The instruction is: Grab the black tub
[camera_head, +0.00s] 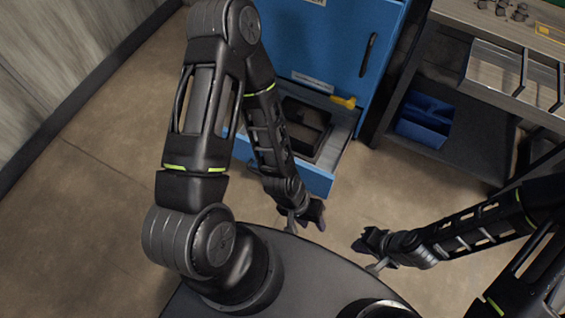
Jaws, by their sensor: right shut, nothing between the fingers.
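The black tub (322,143) sits in the pulled-out bottom drawer of the blue cabinet. Its rim and part of its inside show, and my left arm covers its left side. My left gripper (317,214) is in front of the drawer, apart from the tub and nearer to my base. It is small and dark here, so I cannot tell whether its fingers are open. My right gripper (362,243) is lower and to the right, shut and empty, over the floor and away from the tub.
The blue cabinet (345,55) stands behind the open drawer (318,182), which has a yellow item (343,102) at its back right. A blue bin (425,120) is on the workbench's lower shelf. Small parts (503,9) lie on the bench top. Floor between drawer and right gripper is clear.

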